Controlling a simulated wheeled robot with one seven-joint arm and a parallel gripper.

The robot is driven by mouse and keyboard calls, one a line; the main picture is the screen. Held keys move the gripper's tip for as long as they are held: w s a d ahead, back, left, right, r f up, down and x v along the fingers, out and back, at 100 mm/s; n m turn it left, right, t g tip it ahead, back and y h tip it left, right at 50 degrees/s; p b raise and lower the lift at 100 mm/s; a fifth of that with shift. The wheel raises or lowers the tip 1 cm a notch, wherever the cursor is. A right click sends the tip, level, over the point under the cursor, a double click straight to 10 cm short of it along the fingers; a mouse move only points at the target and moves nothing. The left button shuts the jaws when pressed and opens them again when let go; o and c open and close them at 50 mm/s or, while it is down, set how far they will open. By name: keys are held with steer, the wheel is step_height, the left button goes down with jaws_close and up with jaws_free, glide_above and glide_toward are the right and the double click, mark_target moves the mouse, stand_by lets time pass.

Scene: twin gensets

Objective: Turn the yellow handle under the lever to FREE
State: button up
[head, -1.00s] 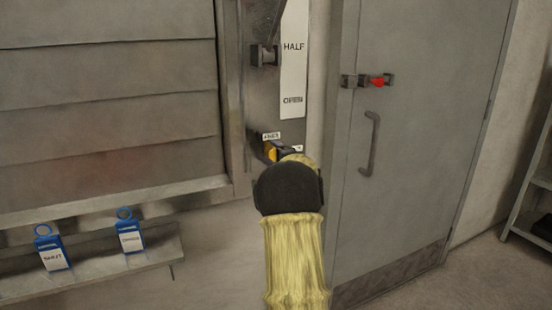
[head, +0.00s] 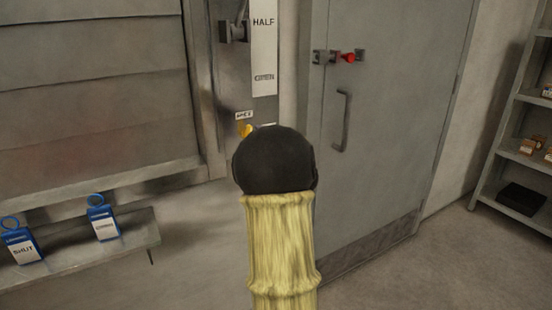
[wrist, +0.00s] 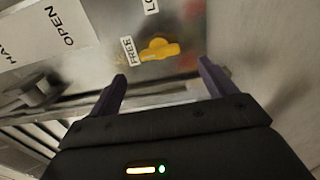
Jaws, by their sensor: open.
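The yellow handle (wrist: 160,50) sits on a grey metal panel in the wrist view, lying roughly across the picture. A FREE label (wrist: 131,51) is just beyond its left end, and a partly cut-off label starting "LO" (wrist: 150,5) is above it. My gripper (wrist: 160,73) is open and empty; its two dark fingers point toward the handle, one to each side of it, apart from it. In the head view only a bit of the handle (head: 246,130) shows above my dark wrist. The lever (head: 234,31) is higher on the panel, beside a HALF/OPEN scale strip (head: 264,50).
A grey door (head: 385,120) with a red latch (head: 348,57) and a pull handle stands right of the panel. A louvre (head: 95,90) is at left, above a ledge with blue tags (head: 103,218). Shelving (head: 520,150) stands at far right. Bare floor shows between door and shelving.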

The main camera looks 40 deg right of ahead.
steer(key=v, duration=0.8)
steer(key=shift+s, duration=0.15)
steer(key=w+a+f+m+g+y, duration=0.1)
steer(key=a+f+m+g, duration=0.35)
steer(key=a+f, duration=0.35)
steer(key=a+f+m+g, duration=0.3)
steer(key=a+f+m, duration=0.25)
steer(key=a, duration=0.45)
steer(key=s+a+f+m+g+y, duration=0.2)
steer(key=s+a+f+m+g, duration=0.15)
steer(key=s+a, duration=0.45)
steer(key=s+a+f+m+g+y, duration=0.1)
steer(key=s+a+f+m+g, duration=0.1)
steer(key=s+a+f+g, duration=0.45)
step_height(320, 180, up, 31)
steer(key=a+t+p, duration=0.2)
steer(key=p, duration=2.6)
steer(key=shift+a+f+t+p, duration=0.15)
steer(key=shift+a+t+p, duration=0.2)
steer(key=shift+a, duration=0.05)
